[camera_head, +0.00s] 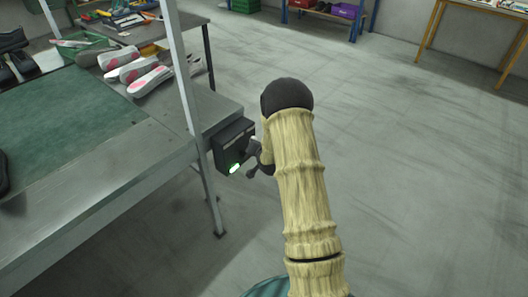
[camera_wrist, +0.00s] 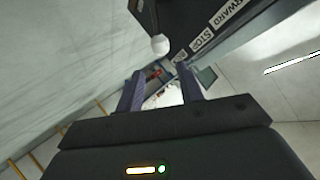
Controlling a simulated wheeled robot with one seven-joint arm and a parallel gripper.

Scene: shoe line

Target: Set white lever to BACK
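A dark control box (camera_head: 233,145) is fixed to the end of the metal line table. In the wrist view the box (camera_wrist: 190,15) shows white labels reading FORWARD (camera_wrist: 229,12) and STOP (camera_wrist: 201,39); a third label (camera_wrist: 180,56) is too small to read. The lever's round white knob (camera_wrist: 160,44) stands out beside the box, and its exact setting cannot be told. My gripper (camera_wrist: 161,88) is open, with the knob ahead of its fingertips and not between them. In the head view the gripper is beside the box, mostly hidden by my arm.
The line table (camera_head: 95,210) with a green mat (camera_head: 65,115) fills the left side, and shoes (camera_head: 130,70) lie on it. A slanted metal post (camera_head: 180,70) rises beside the box. The floor (camera_head: 430,170) on the right is clear.

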